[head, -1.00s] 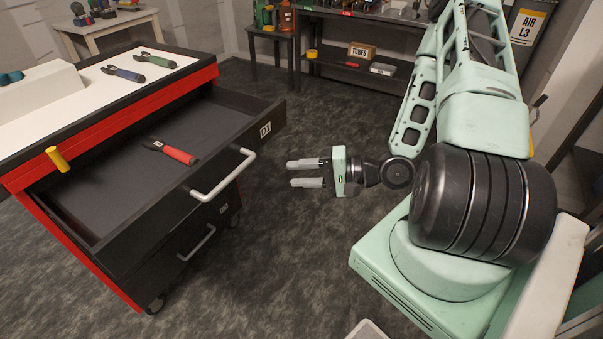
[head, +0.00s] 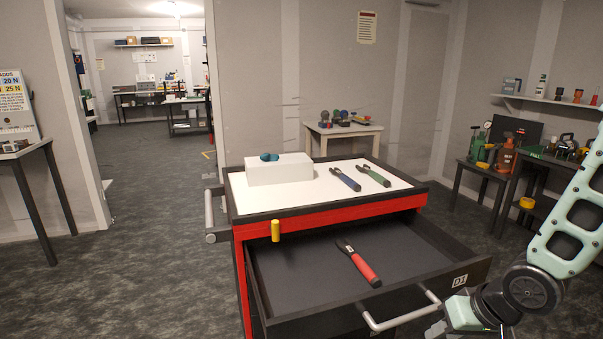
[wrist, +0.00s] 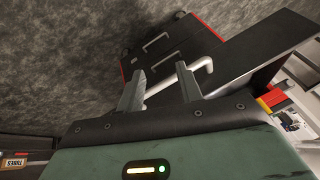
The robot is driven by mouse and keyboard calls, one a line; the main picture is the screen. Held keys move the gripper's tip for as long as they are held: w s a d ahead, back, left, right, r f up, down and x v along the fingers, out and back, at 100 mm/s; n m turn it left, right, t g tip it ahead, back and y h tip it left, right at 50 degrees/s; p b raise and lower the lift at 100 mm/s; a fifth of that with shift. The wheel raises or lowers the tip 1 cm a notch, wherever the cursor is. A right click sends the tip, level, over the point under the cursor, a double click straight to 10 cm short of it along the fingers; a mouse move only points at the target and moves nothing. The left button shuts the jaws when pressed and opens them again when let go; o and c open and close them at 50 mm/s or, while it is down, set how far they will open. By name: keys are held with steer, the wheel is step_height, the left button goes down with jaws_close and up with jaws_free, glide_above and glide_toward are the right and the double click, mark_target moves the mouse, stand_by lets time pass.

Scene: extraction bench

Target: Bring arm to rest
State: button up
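My gripper (wrist: 158,80) shows in the wrist view with its two grey fingers spread apart and nothing between them. Beyond the fingertips are the red-and-black tool cart (wrist: 188,45) and the white handle (wrist: 203,64) of its open drawer. I cannot tell from this view how far the handle is. In the head view my arm comes in from the right edge, and its wrist end is low beside the drawer's front right corner. The fingers are not visible there. The open drawer (head: 320,280) labelled D1 holds a red-handled tool (head: 362,267).
The cart's white top (head: 258,199) bears a white block (head: 279,170) with a teal item, a blue-handled tool (head: 345,179) and a green-handled tool (head: 373,176). A yellow cylinder (head: 275,231) is at the cart's front edge. A dark bench (head: 478,176) stands right. Open floor (head: 150,235) lies left.

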steer(key=s+a+r+n+g+h, duration=0.1)
steer(key=s+a+r+n+g, duration=0.1)
steer(key=s+a+r, duration=0.4)
steer(key=s+a+r+n+g+h+p, duration=0.1)
steer(key=s+a+r+n, duration=0.4)
steer(key=s, duration=0.8)
step_height(320, 180, up, 4)
steer(key=a+g, duration=0.1)
steer(key=a, duration=0.1)
steer(key=shift+a+f+h, duration=0.2)
steer(key=shift+a+h, duration=0.1)
